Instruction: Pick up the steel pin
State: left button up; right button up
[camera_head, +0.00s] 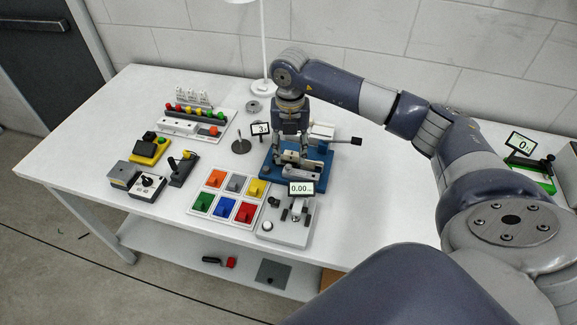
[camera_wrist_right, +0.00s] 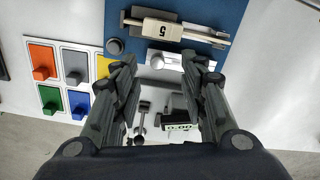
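My right gripper (camera_head: 292,158) reaches down over the blue fixture (camera_head: 319,160) on the white table. In the right wrist view the gripper (camera_wrist_right: 162,68) is open, its two dark fingers apart with nothing held between them. A silver, round-ended metal piece (camera_wrist_right: 156,59) lies on a pale block at the blue plate's edge, just beyond the fingertips; it may be the steel pin, but I cannot tell for certain. My left gripper is not in view.
A gauge with a 0.00 display (camera_head: 301,188) stands in front of the fixture. A tray of coloured squares (camera_head: 207,215) lies to its left. A small "3" display (camera_head: 260,128) and a lamp pole (camera_head: 265,50) stand behind.

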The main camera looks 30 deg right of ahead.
aim_at(289, 166)
jog(key=f, duration=0.1)
jog(key=f+p, duration=0.1)
jog(key=f, duration=0.1)
jog(key=shift+a+f+p, duration=0.25)
jog(key=shift+f+p, duration=0.05)
jog(key=shift+f, duration=0.55)
grip_shut()
